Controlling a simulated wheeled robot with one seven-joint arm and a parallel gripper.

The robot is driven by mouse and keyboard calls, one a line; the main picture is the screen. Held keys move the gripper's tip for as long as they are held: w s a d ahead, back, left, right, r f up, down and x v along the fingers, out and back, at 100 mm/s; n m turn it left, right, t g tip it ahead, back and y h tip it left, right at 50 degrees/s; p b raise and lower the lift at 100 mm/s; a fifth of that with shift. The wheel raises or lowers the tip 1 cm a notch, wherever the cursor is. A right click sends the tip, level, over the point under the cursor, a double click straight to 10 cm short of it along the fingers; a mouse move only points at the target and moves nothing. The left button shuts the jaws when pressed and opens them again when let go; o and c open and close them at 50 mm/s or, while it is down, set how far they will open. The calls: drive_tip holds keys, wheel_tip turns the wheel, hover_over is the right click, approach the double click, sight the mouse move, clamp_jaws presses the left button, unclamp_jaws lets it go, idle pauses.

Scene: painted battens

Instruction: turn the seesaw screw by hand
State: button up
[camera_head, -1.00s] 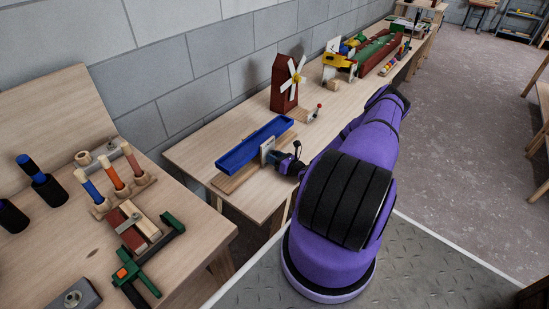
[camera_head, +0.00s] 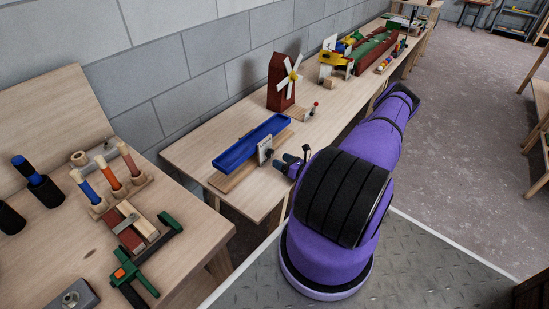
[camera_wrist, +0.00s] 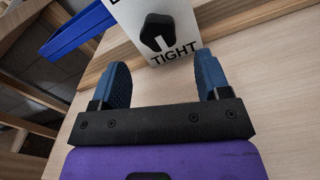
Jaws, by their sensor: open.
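The seesaw is a long blue trough (camera_head: 251,143) on a wooden base (camera_head: 228,181) at the front of the middle bench. A pale plate (camera_head: 264,151) stands at its near side. In the wrist view the plate (camera_wrist: 187,17) carries the word TIGHT and a black screw knob (camera_wrist: 155,33) with a white pointer line that points down toward TIGHT. My gripper (camera_head: 291,162) is open and empty in front of the plate. In the wrist view its two blue fingers (camera_wrist: 163,75) are spread, with their tips just short of the knob and apart from it. The plate's upper lettering is cut off.
A bench at left holds pegs, blocks and a green clamp (camera_head: 149,262). A grey block wall runs along the back.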

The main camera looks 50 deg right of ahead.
drive_tip(key=s, duration=0.5)
drive_tip(key=shift+d, duration=0.2)
drive_tip(key=shift+r, duration=0.1)
